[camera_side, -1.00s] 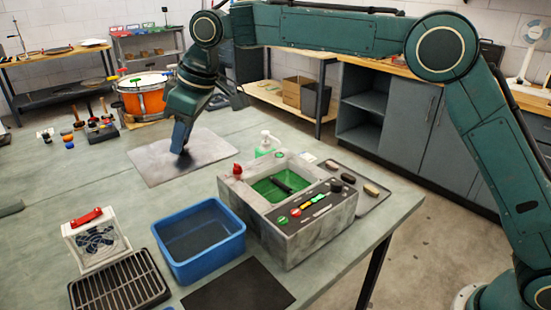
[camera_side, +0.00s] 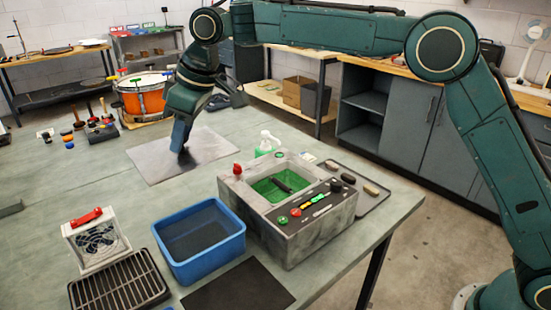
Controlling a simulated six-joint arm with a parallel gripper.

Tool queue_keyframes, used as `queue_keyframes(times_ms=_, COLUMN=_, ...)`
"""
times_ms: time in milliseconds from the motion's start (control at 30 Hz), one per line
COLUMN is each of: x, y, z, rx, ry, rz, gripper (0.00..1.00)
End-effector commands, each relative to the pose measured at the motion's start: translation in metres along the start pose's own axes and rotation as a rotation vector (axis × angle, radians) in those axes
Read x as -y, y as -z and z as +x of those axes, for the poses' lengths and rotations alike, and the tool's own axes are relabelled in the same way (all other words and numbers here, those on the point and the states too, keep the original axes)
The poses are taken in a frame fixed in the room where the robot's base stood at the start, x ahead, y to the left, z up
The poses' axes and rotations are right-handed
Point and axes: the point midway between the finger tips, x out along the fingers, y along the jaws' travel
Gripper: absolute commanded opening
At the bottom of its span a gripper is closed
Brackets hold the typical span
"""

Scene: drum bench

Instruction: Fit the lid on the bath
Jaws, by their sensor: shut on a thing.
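The bath (camera_side: 310,232) is a grey box with an open top and green liquid inside, at the middle right of the bench. A dark object (camera_side: 283,184) shows in the liquid. A flat grey metal plate, which looks like the lid (camera_side: 153,164), is behind and to the left of the bath, apart from it. My gripper (camera_side: 181,150) points down at the middle of the lid and is shut on it. The gripped part is hidden by the fingers. The lid looks level, at or just above the bench top.
A green-white bottle (camera_side: 267,145) stands close behind the bath, and a red knob (camera_side: 237,169) rises at its left corner. A blue tub (camera_side: 200,258) is in front left. A dark tray (camera_side: 373,200) lies to the right. An orange drum (camera_side: 141,99) stands behind the lid.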

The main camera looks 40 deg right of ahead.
Motion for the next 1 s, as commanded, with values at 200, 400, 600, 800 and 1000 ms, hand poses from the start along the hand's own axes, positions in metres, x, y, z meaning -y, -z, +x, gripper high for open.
queue_keyframes(times_ms=200, x=0.000, y=0.000, z=-0.001, rx=-0.002, ry=-0.001, rz=0.000, gripper=0.00)
queue_keyframes(times_ms=400, x=-0.010, y=-0.007, z=0.002, rx=0.001, ry=-0.001, rz=0.001, gripper=0.00)
queue_keyframes(times_ms=600, x=-0.037, y=-0.031, z=0.009, rx=0.008, ry=-0.002, rz=-0.001, gripper=0.00)
queue_keyframes(times_ms=800, x=-0.077, y=-0.075, z=0.018, rx=0.012, ry=-0.001, rz=-0.003, gripper=0.00)
queue_keyframes(times_ms=1000, x=-0.114, y=-0.128, z=0.026, rx=0.012, ry=0.000, rz=-0.002, gripper=0.00)
